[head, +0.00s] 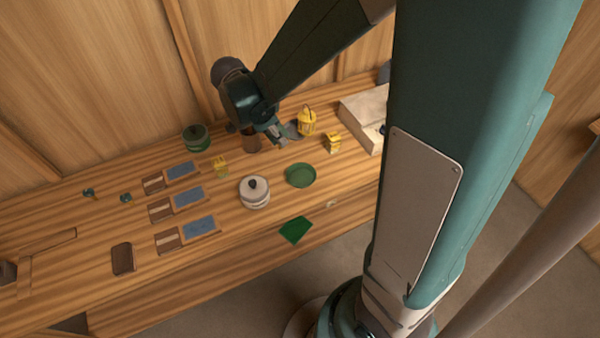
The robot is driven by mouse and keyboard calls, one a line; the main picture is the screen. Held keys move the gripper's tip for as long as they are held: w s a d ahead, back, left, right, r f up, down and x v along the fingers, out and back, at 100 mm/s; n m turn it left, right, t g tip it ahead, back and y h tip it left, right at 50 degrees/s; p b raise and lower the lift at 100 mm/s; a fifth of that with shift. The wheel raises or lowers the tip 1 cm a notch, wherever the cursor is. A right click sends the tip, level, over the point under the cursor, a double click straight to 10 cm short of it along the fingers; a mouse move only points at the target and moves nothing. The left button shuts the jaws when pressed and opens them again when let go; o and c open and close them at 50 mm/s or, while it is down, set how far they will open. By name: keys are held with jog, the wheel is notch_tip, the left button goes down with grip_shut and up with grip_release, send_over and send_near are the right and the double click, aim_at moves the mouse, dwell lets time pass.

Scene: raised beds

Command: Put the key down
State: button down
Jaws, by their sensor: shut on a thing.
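My gripper (279,139) hangs over the back part of the wooden bench (75,222), just right of a brown pot and left of a yellow lantern. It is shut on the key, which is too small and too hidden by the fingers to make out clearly. I cannot tell from this view whether the key touches the bench top.
A yellow lantern (307,122) and a grey piece (293,131) stand close right of my gripper; a brown pot (251,143) is close left. Nearer are a green dish (300,175), a white lidded pot (254,194) and a green cloth (295,231). Bare wood lies between them.

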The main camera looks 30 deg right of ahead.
jog(key=s+d, duration=0.6)
jog(key=s, duration=0.1)
jog(key=shift+r, duration=0.1)
jog(key=b, duration=0.1)
send_near(312, 172)
jog(key=shift+d+r, duration=0.1)
jog(key=shift+d, duration=0.7)
jog(key=shift+f+b, duration=0.3)
jog(key=shift+f, duration=1.8)
jog(key=shift+f, duration=0.15)
jog(key=c, duration=2.5)
grip_release()
